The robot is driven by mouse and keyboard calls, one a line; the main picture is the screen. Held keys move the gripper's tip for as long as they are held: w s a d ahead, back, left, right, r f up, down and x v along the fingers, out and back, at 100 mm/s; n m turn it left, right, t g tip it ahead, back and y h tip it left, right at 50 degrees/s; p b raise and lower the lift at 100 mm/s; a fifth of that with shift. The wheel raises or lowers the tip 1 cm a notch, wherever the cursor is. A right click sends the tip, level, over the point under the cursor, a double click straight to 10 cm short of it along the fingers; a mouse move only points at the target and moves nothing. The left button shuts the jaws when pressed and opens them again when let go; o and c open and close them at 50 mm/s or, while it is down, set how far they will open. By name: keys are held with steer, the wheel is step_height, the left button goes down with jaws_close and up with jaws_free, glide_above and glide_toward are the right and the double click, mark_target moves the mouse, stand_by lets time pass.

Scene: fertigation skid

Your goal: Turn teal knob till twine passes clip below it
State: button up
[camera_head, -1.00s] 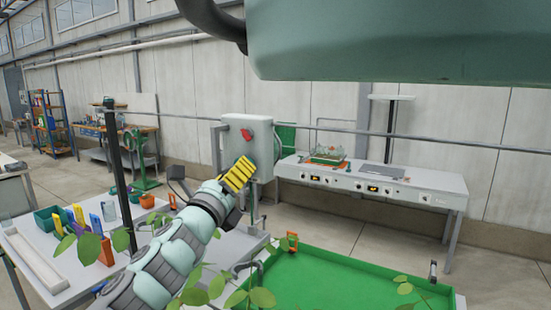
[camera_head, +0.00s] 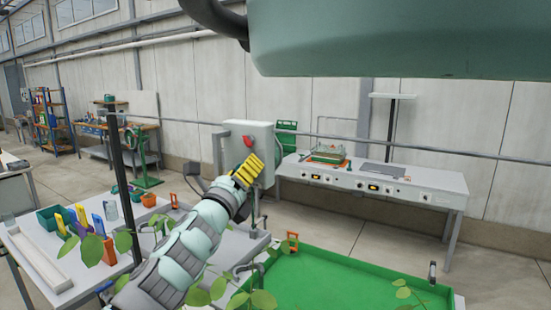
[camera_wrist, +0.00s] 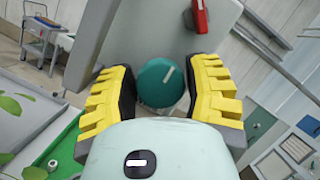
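The teal knob (camera_wrist: 158,84) is round with a white mark pointing up and right in the wrist view. It sits on the face of a grey box (camera_wrist: 145,35). My gripper (camera_wrist: 161,88) has its two yellow ridged fingers spread, one on each side of the knob. I cannot tell whether the fingertips touch it. In the head view my gripper (camera_head: 248,170) is at the front of the grey box (camera_head: 236,142) and hides the knob. I cannot make out the twine or the clip in either view.
A red switch (camera_wrist: 201,16) is on the same box, above the knob; it also shows in the head view (camera_head: 249,142). A green tray (camera_head: 340,282) is at lower right. Leafy plants (camera_head: 92,248) stand near my arm. A bench (camera_head: 415,193) stands at the back right.

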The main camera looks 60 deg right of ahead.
steer(key=c, duration=0.7)
steer(key=shift+o, duration=0.2)
